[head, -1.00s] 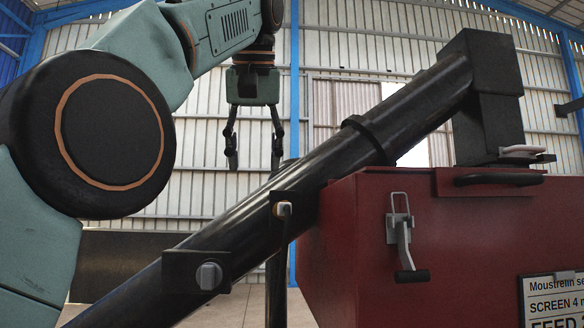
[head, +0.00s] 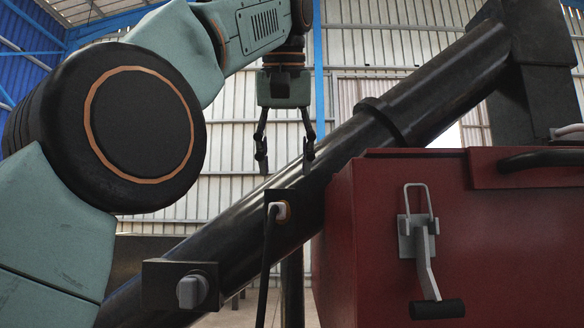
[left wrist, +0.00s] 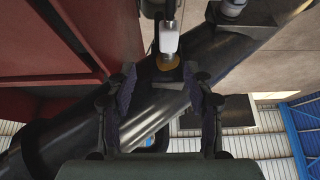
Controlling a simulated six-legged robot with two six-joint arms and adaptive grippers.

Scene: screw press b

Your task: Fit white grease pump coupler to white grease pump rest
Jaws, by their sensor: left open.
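The white coupler (head: 280,208) shows small in the head view, against a dark block on the sloping black tube. A black hose (head: 266,265) hangs from it. In the left wrist view the white coupler (left wrist: 169,38) lies end-on to an orange-yellow ring (left wrist: 167,62) on that block. The ring looks like part of the rest; I cannot tell whether the coupler is fully seated. My left gripper (head: 286,160) points down, open and empty, above and behind the block. In the left wrist view its fingers (left wrist: 162,80) stand apart either side of the tube. My right gripper is not visible.
The black tube (head: 440,85) slopes up right beside a red box (head: 390,180) with a latch (head: 425,255). A second block with a grey knob (head: 193,291) sits lower left. Free air surrounds my left gripper above the tube.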

